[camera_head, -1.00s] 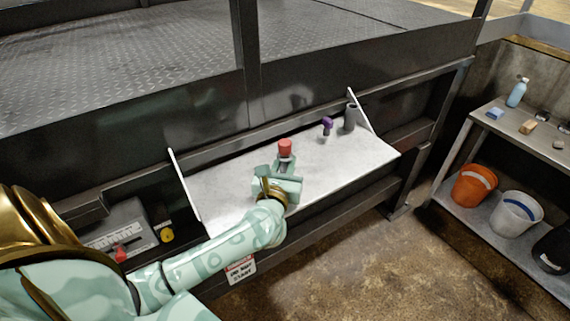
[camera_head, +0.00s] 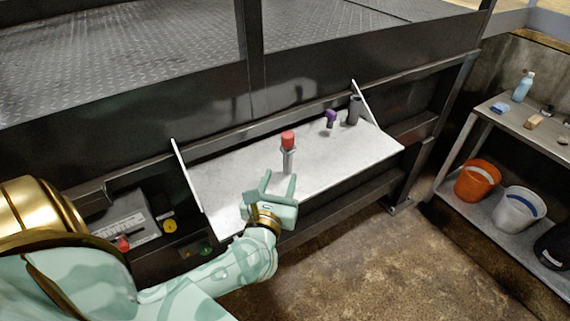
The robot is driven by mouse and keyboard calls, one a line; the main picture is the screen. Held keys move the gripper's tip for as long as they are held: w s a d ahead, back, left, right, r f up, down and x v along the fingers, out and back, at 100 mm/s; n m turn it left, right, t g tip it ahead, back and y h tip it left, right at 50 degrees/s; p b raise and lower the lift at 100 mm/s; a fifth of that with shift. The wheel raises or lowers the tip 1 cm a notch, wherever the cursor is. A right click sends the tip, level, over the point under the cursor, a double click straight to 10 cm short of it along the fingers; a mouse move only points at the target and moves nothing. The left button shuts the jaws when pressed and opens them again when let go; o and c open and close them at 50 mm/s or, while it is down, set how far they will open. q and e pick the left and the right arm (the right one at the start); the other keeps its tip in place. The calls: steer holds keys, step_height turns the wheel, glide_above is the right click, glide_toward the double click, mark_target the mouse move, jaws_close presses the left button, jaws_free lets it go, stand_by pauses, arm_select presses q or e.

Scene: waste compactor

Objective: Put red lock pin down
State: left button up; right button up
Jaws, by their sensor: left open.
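The red lock pin (camera_head: 288,142), with a red cap and a grey shaft, stands upright on the white shelf (camera_head: 228,180). My left gripper (camera_head: 279,183) is open and empty just in front of the pin, at the near edge of the shelf. Its two fingers point up toward the pin, and a gap shows between them and the shaft. My right gripper is not in view.
A purple-topped item (camera_head: 330,118) and a dark cylinder (camera_head: 354,110) stand at the shelf's right end. A grey control box (camera_head: 128,222) with red and yellow knobs is at left. Orange (camera_head: 477,181) and white (camera_head: 519,209) buckets sit on the rack at right.

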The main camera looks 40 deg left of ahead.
arm_select(q)
steer(key=shift+v, duration=1.55)
